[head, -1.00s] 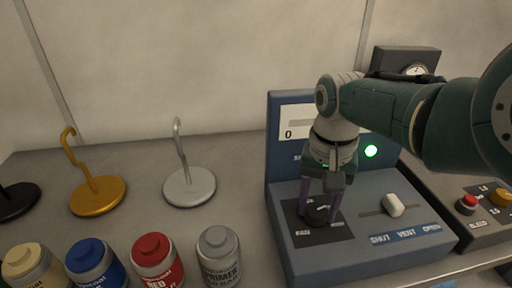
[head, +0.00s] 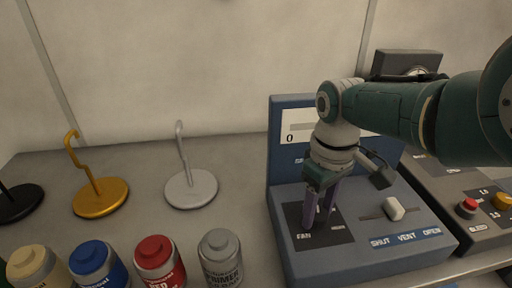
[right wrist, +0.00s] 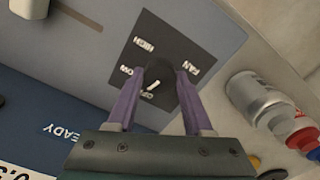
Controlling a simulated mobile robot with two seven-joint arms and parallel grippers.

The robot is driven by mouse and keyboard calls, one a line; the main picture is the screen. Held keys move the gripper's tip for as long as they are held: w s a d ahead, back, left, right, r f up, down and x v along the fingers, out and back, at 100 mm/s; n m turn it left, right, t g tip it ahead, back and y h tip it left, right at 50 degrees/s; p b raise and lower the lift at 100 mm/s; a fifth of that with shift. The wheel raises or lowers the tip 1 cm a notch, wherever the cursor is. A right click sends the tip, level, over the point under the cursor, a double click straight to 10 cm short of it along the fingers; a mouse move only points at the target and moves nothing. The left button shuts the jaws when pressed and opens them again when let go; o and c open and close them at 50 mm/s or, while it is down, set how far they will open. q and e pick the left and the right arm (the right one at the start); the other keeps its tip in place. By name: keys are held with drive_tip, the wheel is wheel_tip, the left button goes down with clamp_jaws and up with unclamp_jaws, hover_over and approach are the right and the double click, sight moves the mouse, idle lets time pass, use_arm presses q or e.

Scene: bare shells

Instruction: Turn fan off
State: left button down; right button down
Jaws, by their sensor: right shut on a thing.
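The blue control panel (head: 283,174) stands at the right of the table. My right gripper (head: 319,216) points down at the panel's dark fan plate (head: 340,235), with its purple fingers on either side of the fan knob. In the right wrist view the black knob (right wrist: 162,72) sits between the fingertips (right wrist: 166,84), and the gripper is shut on it. Its white pointer mark faces the OFF label, partly hidden by the knob and fingers. LOW, HIGH and FAN labels show around it. My left gripper is not in view.
A white slider (head: 394,208) marked SHUT, VENT, OPEN sits right of the knob. A box with a red button (head: 467,207) stands further right. Paint cans (head: 158,262) and hook stands (head: 191,188) are at the left, with bare table between.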

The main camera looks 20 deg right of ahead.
sight(318, 213)
drive_tip(key=shift+n, duration=1.7)
drive_tip(key=shift+c, duration=1.5)
unclamp_jaws()
drive_tip(key=shift+r, duration=0.1)
wheel_tip(318, 213, up, 10)
drive_tip(key=p, duration=0.6)
drive_tip(key=shift+p, duration=0.4)
